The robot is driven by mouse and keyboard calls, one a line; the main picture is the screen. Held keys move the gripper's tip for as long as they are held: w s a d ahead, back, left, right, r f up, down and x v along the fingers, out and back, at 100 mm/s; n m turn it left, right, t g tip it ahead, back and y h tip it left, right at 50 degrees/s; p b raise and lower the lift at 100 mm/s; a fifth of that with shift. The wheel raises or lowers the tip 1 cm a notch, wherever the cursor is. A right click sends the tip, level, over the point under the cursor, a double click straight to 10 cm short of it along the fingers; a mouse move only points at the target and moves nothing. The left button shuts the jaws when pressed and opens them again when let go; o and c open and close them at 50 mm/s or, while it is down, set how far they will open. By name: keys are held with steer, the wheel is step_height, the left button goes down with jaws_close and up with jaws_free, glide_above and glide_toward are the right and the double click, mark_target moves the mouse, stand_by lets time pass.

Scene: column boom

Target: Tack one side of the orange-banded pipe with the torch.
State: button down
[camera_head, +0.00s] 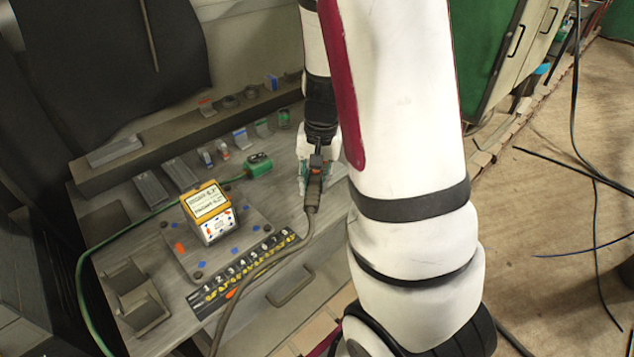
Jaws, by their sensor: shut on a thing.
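My gripper (318,172) is at the right side of the bench top, beside my large white arm link. It is shut on the torch (313,192), a dark handle with a cable running from its lower end toward the front of the bench. The torch's tip is hidden or too small to tell. I cannot make out an orange-banded pipe for certain. A white block with an orange-yellow framed label top (207,203) stands on a grey plate (183,262), left of my gripper and apart from it.
The grey bench (115,255) carries a numbered strip (245,270) along its front and a green-cabled clamp (258,164) behind the plate. Small blocks line the back. An open bracket (140,305) stands at the left. My arm hides the bench's right side. Cables lie on the floor at right.

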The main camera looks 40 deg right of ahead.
steer(key=shift+s+a+r+p, duration=0.25)
steer(key=shift+r+p, duration=0.6)
steer(key=shift+r, duration=0.25)
steer(key=shift+s+a+r+p, duration=0.2)
steer(key=shift+s+r+p, duration=0.1)
steer(key=shift+r+p, duration=0.65)
steer(key=shift+s+a+r+p, duration=0.25)
steer(key=shift+r+p, duration=0.45)
steer(key=shift+r, duration=0.55)
steer(key=shift+d, duration=0.1)
